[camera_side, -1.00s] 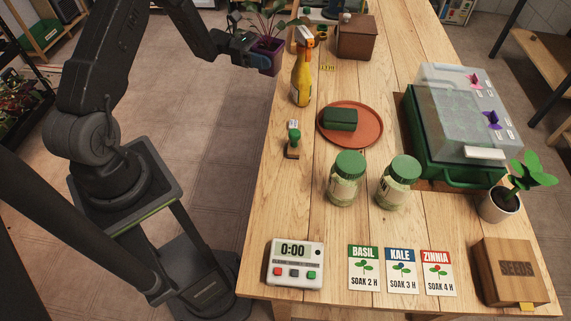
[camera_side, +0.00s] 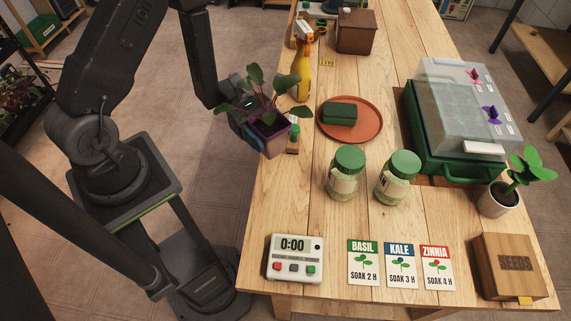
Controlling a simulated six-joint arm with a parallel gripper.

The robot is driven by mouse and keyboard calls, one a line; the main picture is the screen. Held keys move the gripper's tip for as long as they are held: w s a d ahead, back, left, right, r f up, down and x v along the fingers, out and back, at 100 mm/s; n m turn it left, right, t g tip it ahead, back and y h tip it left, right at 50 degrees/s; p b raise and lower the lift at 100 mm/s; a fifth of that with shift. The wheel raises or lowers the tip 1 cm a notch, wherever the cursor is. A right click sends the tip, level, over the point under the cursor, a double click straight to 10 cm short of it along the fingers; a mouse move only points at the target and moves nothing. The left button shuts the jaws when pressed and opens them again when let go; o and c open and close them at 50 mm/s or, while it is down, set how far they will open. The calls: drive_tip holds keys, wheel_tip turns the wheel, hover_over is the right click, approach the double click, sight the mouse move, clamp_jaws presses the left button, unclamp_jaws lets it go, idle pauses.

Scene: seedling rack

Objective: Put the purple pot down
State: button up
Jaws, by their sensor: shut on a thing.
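The purple pot (camera_side: 273,142) holds a leafy plant with green leaves and reddish stems. It is tilted slightly and hangs at the left edge of the wooden table, in front of the green-handled stamp, which it partly hides. My gripper (camera_side: 252,134) is shut on the pot from its left side. The pot's leaves hide part of my gripper. I cannot tell exactly how high the pot is above the table, but it looks held up rather than resting.
The stamp (camera_side: 293,147), yellow spray bottle (camera_side: 301,80) and terracotta saucer (camera_side: 369,128) with a green block are close by. Two green-lidded jars (camera_side: 346,172) stand to the right. Bare table (camera_side: 275,200) lies between the pot and the timer (camera_side: 295,258).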

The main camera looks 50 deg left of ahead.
sight(280, 149)
drive_tip(key=d+f, duration=0.1)
drive_tip(key=d, duration=0.2)
drive_tip(key=d+f, duration=0.1)
drive_tip(key=shift+w+d+f, duration=0.2)
drive_tip(key=shift+d+f, duration=0.05)
drive_tip(key=shift+f, duration=2.1)
drive_tip(key=shift+f, duration=0.15)
drive_tip(key=o, duration=1)
